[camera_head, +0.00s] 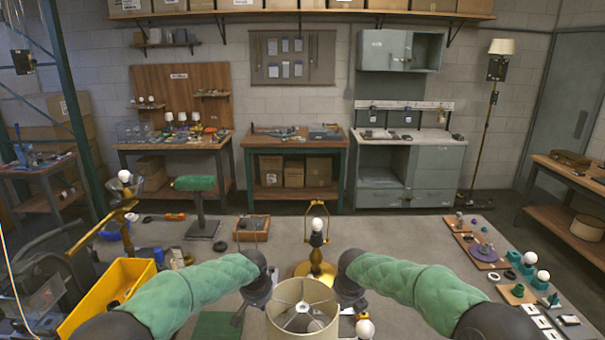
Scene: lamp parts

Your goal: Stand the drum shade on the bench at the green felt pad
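The drum shade (284,318), pale cream with a metal spider frame inside its open top, stands upright at the bottom centre, between my two grippers. The green felt pad (217,325) lies flat on the bench (400,240) at the bottom, left of the shade, partly cut off by the frame edge. My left gripper (243,312) points down just left of the shade, near the pad. My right gripper (350,302) is at the shade's right side, its fingertips mostly hidden. I cannot tell whether either gripper touches the shade or whether the shade rests on the bench.
A brass lamp base with a bulb and harp (316,240) stands right behind the shade. A yellow bin (92,305) is at left. A wooden tray (251,228) and green-topped stand (199,205) are behind. Small parts line the right edge. A bulb (365,328) is near my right gripper.

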